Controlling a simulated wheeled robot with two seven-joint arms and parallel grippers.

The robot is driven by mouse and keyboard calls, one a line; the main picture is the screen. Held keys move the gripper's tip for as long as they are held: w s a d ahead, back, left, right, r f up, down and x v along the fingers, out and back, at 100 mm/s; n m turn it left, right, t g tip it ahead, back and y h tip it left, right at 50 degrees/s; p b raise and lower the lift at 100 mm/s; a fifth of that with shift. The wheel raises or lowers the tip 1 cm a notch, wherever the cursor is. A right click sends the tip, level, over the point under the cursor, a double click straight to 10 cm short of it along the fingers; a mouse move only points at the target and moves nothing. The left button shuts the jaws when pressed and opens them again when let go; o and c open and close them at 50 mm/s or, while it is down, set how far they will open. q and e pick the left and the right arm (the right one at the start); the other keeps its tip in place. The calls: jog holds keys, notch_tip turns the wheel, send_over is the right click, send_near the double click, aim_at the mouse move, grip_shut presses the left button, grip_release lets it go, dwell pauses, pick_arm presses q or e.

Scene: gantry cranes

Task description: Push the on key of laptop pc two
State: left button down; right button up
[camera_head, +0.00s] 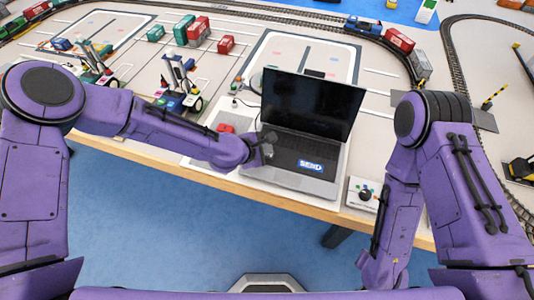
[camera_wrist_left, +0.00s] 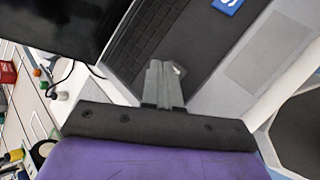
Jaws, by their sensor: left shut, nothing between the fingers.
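An open laptop (camera_head: 318,179) with a dark screen (camera_head: 311,103) stands near the table's front edge. A blue label reading SEND (camera_head: 310,166) lies on its palm rest. My left gripper (camera_head: 268,150) is shut and empty, over the left end of the keyboard. In the left wrist view the closed fingertips (camera_wrist_left: 165,68) are at the edge of the keyboard (camera_wrist_left: 160,35), by a small light-coloured mark (camera_wrist_left: 180,70). I cannot tell whether they touch it. The on key is not clearly made out. My right gripper is out of view; only my right arm shows.
A small control box with a black knob (camera_head: 365,195) sits right of the laptop. A red object (camera_head: 226,128) lies to its left, near cables. Model cranes (camera_head: 180,80), containers (camera_head: 197,30) and train tracks fill the table behind.

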aim_at(266, 156)
pick_arm(q)
jog(key=shift+f+b, duration=0.35)
jog(key=shift+f, duration=0.05)
dwell(0.4)
jog(key=shift+r, duration=0.15)
jog(key=shift+r+p, duration=0.8)
notch_tip(266, 156, up, 6)
jog(key=p, duration=0.5)
